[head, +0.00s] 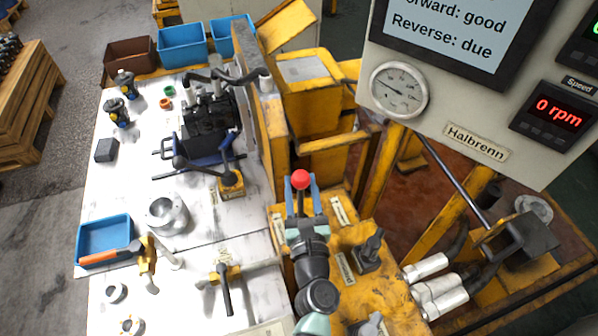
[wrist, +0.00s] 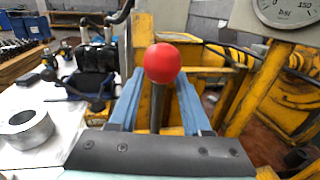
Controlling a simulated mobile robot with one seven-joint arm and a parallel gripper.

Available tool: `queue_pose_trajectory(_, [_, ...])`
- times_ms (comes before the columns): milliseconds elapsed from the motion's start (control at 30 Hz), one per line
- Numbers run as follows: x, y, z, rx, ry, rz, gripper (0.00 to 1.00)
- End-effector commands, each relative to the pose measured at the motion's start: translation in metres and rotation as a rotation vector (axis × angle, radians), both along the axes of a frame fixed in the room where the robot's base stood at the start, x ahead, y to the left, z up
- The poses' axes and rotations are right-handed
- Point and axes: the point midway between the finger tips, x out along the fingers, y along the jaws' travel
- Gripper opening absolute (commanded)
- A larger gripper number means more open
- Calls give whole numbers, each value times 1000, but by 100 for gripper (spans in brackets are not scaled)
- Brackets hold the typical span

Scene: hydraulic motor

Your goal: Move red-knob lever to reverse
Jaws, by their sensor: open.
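The red-knob lever (head: 300,180) stands on the yellow panel in the middle of the head view. Its round red knob (wrist: 162,63) and dark shaft also show in the wrist view. My gripper (head: 302,187) is open, with its blue fingers on either side of the lever just below the knob. In the wrist view the fingers (wrist: 156,95) flank the shaft, with a gap visible on each side. The lever's base is hidden behind my gripper. The display (head: 450,30) reads "Reverse: due" and "Forward: good".
A second black lever (head: 369,250) stands on the yellow panel to the right. The console with a pressure gauge (head: 399,90) and a "0 rpm" readout (head: 556,113) hangs at upper right. A white bench (head: 130,190) with tools and blue bins lies left.

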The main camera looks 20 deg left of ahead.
Motion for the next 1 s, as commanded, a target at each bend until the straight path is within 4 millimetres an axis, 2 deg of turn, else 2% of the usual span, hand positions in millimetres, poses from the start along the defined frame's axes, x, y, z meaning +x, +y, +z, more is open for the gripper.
queue_pose_trajectory(200, [23, 10, 0, 0, -1, 2, 48])
queue_pose_trajectory(600, [29, 12, 0, -2, -1, 1, 48])
queue_pose_trajectory(667, [29, 12, 0, -2, -1, 1, 40])
queue_pose_trajectory(867, [29, 12, 0, -1, 0, 1, 4])
queue_pose_trajectory(900, [29, 12, 1, -1, -1, 1, 0])
queue_pose_trajectory(1000, [29, 12, 1, 0, -2, 1, 0])
